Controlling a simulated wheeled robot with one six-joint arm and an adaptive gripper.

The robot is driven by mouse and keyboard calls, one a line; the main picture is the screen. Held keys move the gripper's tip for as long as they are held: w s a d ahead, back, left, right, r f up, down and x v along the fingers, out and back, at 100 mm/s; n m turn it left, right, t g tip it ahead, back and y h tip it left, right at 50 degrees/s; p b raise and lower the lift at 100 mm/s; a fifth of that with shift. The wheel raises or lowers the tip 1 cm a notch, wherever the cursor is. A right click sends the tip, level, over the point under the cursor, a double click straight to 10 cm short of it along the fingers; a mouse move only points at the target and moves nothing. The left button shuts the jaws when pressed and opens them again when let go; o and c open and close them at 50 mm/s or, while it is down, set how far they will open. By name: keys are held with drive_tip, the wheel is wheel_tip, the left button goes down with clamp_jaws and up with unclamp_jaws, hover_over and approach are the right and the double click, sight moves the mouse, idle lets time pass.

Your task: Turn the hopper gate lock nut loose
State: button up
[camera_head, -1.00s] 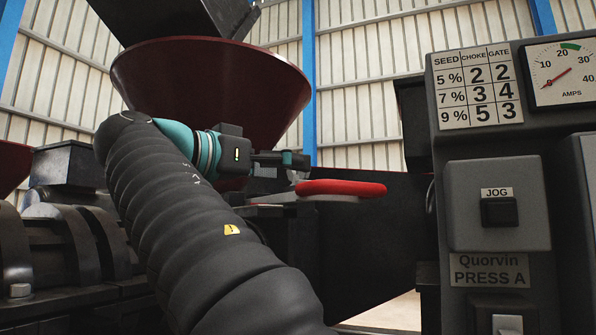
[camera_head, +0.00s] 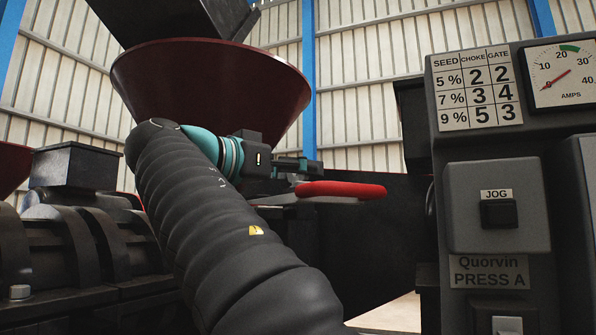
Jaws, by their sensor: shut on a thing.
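My gripper (camera_head: 312,167) reaches in from the left below the maroon hopper (camera_head: 215,85). It is shut at the base of the red-handled gate lever (camera_head: 342,189), where the hopper gate lock nut sits. The nut is mostly hidden by the fingers, and its thread and seating cannot be seen. The red handle points to the right, roughly level, just right of and below my fingertips. The flat grey gate plate (camera_head: 275,200) shows under the gripper, partly behind my arm.
A grey control box (camera_head: 500,205) with a JOG button, settings chart and amps gauge stands at the right. Dark press machinery (camera_head: 60,240) fills the left. A dark chute (camera_head: 375,235) lies behind the lever.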

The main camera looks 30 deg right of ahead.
drive_tip(key=shift+f+n+t+b, duration=0.1)
drive_tip(key=shift+n+t+b, duration=0.3)
drive_tip(key=shift+t+b, duration=0.2)
drive_tip(key=shift+s+n+t+y+b, duration=0.1)
drive_tip(key=shift+n+t+y+b, duration=0.4)
drive_tip(key=shift+t, duration=0.6)
drive_tip(key=n+t+y+b, duration=0.1)
drive_tip(key=n+t+b, duration=0.1)
drive_tip(key=t, duration=0.1)
drive_tip(key=shift+d+n+t+y, duration=0.1)
drive_tip(key=shift+n+t+y, duration=0.2)
drive_tip(key=shift+n+y, duration=0.1)
drive_tip(key=n+t+y, duration=0.3)
drive_tip(key=t, duration=0.1)
drive_tip(key=shift+n, duration=0.3)
drive_tip(key=shift+n+t+y, duration=0.6)
drive_tip(key=shift+y, duration=0.4)
drive_tip(key=shift+n+t+y, duration=0.4)
drive_tip(key=shift+n+y, duration=0.1)
drive_tip(key=shift+y, duration=0.1)
drive_tip(key=o, duration=1.2)
